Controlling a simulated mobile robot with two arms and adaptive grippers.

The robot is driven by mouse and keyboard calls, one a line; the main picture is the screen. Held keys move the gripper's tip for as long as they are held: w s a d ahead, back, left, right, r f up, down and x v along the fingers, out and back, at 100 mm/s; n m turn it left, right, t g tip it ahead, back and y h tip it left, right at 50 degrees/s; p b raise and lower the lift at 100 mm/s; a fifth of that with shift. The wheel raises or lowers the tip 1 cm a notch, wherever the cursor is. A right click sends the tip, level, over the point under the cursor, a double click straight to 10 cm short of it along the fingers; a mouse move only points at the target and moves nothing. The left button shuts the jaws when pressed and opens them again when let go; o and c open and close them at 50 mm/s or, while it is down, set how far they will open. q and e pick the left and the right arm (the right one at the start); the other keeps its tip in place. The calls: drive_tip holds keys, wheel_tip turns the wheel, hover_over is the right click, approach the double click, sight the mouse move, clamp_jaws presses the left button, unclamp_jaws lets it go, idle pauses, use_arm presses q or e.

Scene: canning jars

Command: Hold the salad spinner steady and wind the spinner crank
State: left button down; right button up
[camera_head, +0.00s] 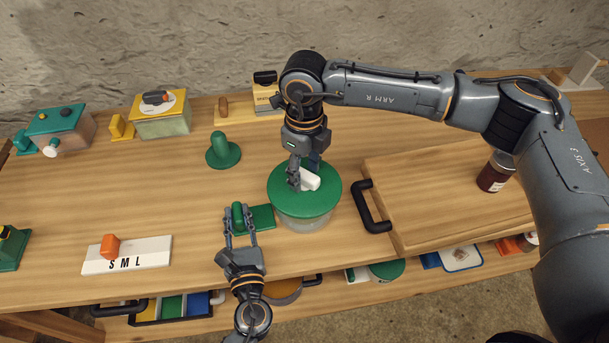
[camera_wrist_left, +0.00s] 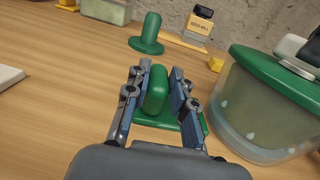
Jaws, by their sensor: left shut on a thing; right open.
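The salad spinner has a round green lid (camera_head: 320,203) and a clear bowl (camera_head: 306,225); it also shows at the right of the left wrist view (camera_wrist_left: 258,112). A white crank piece (camera_head: 311,181) sits on the lid. A green upright grip (camera_wrist_left: 156,90) rises from a flat green plate (camera_head: 264,218) beside the bowl. My left gripper (camera_head: 240,228) is shut on this grip, one finger on each side. My right gripper (camera_head: 304,176) is open above the lid, its fingers pointing down at the white crank piece. Whether it touches the crank I cannot tell.
A wooden tray (camera_head: 440,185) with a black handle (camera_head: 371,208) and a dark red jar (camera_head: 495,172) stand to the right. A green knobbed piece (camera_head: 223,151) stands behind. A white S M L board (camera_head: 127,255) lies front left.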

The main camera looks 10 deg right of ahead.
clamp_jaws()
drive_tip(key=m, duration=0.3)
drive_tip(key=shift+m, duration=0.8)
drive_tip(key=m, duration=0.2)
drive_tip(key=shift+m, duration=1.3)
drive_tip(key=m, duration=0.4)
